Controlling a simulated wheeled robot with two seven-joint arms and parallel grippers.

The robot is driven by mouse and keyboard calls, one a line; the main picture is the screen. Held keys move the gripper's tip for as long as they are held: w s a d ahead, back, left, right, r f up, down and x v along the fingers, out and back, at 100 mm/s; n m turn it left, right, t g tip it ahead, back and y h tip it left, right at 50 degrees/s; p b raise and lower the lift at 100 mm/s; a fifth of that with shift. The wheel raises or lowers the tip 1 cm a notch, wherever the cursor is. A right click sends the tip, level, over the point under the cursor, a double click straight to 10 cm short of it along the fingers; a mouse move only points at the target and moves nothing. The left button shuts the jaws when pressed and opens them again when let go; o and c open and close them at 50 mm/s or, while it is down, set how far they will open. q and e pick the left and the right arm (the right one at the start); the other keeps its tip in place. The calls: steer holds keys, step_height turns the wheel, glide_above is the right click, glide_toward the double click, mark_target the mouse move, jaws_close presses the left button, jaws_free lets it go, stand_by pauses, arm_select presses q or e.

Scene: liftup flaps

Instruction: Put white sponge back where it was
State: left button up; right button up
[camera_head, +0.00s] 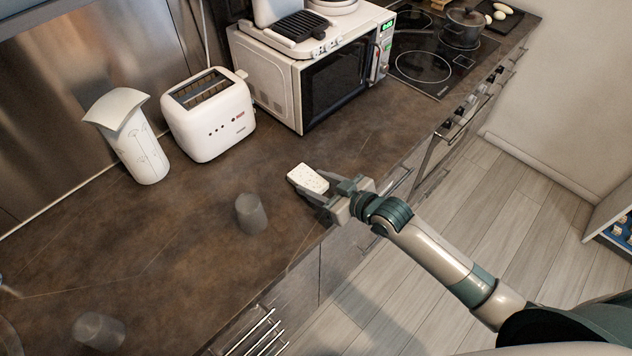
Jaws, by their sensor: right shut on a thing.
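The white sponge (307,178) is a small pale block with dark specks, over the brown countertop near its front edge. My right gripper (316,188) comes in from the right and is shut on the sponge, which sticks out to the left of the fingers. I cannot tell whether the sponge touches the counter or is held just above it. My left gripper is not in view.
A grey cup (250,214) stands left of the sponge, another (98,331) at lower left. A white toaster (209,114), a white container (134,137) and a microwave (318,78) line the back. A pot (463,27) sits on the cooktop. The counter (190,235) between is clear.

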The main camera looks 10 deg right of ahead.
steer(key=shift+f, duration=0.3)
steer(key=o, duration=0.9)
steer(key=shift+o, duration=0.2)
steer(key=shift+r, duration=0.15)
steer(key=shift+s+d+r, duration=0.15)
steer(key=shift+s+d, duration=0.2)
steer(key=shift+s, duration=0.15)
steer(key=b+v, duration=0.3)
steer(key=v, duration=0.7)
steer(key=shift+s+d+r, duration=0.2)
steer(key=shift+s, duration=0.1)
